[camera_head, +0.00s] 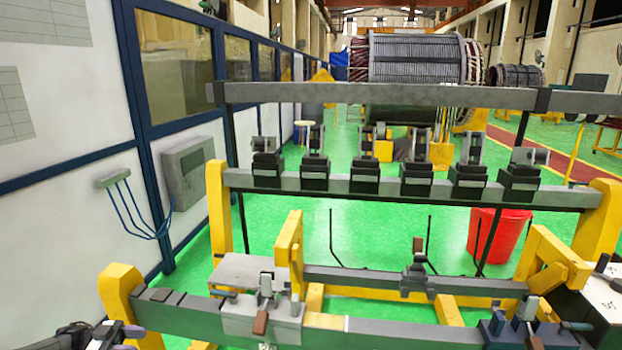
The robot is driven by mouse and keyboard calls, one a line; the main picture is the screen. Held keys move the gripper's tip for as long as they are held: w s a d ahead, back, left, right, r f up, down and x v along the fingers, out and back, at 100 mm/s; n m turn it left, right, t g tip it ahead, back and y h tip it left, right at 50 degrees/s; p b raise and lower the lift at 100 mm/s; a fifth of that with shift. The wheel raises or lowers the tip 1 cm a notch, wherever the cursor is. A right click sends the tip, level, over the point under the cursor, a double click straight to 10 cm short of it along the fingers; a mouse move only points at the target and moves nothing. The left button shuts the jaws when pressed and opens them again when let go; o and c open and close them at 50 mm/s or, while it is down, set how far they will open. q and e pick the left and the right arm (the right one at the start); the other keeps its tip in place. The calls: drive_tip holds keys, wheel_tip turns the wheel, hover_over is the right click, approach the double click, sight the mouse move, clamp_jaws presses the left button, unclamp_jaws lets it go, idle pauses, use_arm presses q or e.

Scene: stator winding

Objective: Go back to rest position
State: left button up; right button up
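A dark jointed part (88,337) shows at the bottom left edge and is cut off by the frame. I see nothing held there. My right gripper is not clearly seen anywhere in the view. The yellow and grey winding frame (400,186) stands in front of me, with a row of dark clamps along its middle beam. No coil is seen on the frame.
The front beam (390,332) carries a grey clamp block (262,318) and a bluish clamp (520,328). A red bin (497,236) stands behind the frame. A white-topped box (606,296) is at right. A large stator (415,60) is behind. Wall panels line the left.

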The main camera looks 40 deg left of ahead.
use_arm(q)
drive_tip(key=w+a+f+n+g+y, duration=0.2)
drive_tip(key=w+a+f+y, duration=0.4)
drive_tip(key=a+f+y, duration=0.6)
drive_tip(key=s+d+f+g+y, duration=0.2)
drive_tip(key=d+f+g+y, duration=0.3)
drive_tip(key=d+y, duration=0.45)
drive_tip(key=s+d+r+n+g+h, duration=0.1)
drive_tip(key=s+d+r+n+h, duration=0.2)
drive_tip(key=d, duration=1.4)
drive_tip(key=s+d+r+n+h+p, duration=0.1)
drive_tip(key=s+d+h, duration=0.25)
drive_tip(key=d, duration=1.35)
drive_tip(key=s+d+r+n+g+h, duration=0.1)
drive_tip(key=s+d+r+n+h, duration=0.2)
drive_tip(key=d, duration=1.3)
wheel_tip(320, 180, up, 37)
drive_tip(key=s+m+p, duration=0.1)
drive_tip(key=p, duration=3.7)
drive_tip(key=shift+s+y, duration=0.2)
drive_tip(key=shift+y, duration=0.1)
use_arm(e)
wheel_tip(320, 180, up, 39)
drive_tip(key=w, duration=0.1)
drive_tip(key=shift+a+r, duration=0.15)
drive_tip(key=shift+a, duration=0.15)
